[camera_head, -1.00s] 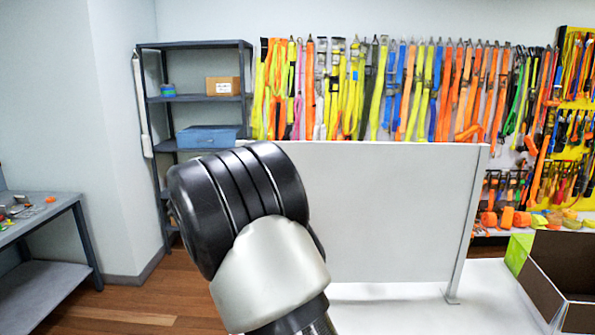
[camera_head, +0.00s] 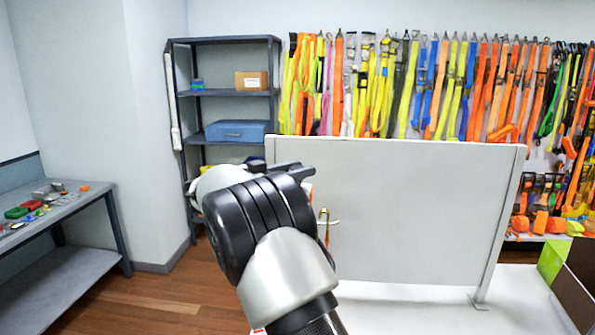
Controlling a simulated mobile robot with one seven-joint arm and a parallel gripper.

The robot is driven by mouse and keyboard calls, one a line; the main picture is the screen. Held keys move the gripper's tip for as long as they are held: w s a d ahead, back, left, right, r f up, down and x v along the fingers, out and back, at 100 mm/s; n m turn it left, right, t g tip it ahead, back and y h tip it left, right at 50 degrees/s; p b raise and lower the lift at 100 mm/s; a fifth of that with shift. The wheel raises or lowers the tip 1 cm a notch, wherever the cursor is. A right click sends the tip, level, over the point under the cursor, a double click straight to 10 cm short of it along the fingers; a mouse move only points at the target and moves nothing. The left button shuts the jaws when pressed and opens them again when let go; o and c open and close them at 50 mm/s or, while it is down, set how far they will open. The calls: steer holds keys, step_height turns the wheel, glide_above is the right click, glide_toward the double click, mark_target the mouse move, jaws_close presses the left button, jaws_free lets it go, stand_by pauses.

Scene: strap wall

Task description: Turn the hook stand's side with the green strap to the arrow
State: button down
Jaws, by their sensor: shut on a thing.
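Part of the hook stand shows just right of my arm: a brass-coloured hook (camera_head: 324,216) on a short pale peg, with a thin orange strap (camera_head: 327,236) hanging from it. The rest of the stand is hidden behind my arm. My gripper (camera_head: 300,171) shows only as a dark part beyond my black wrist joint. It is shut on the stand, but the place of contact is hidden. I see neither the green strap nor the arrow.
A pale upright panel (camera_head: 420,205) stands behind the hook on a white table top (camera_head: 400,312). An open box (camera_head: 578,290) is at the right edge. A grey shelf (camera_head: 225,95), a side bench (camera_head: 75,210) and a wall of straps (camera_head: 430,85) lie farther off.

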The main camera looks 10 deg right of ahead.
steer(key=c, duration=1.2)
jaws_free()
steer(key=shift+d+r, duration=0.1)
steer(key=shift+d, duration=0.05)
steer(key=shift+s+a, duration=0.2)
steer(key=shift+a, duration=0.4)
steer(key=b+v, duration=0.2)
steer(key=v, duration=1.4)
steer(key=shift+s, duration=0.1)
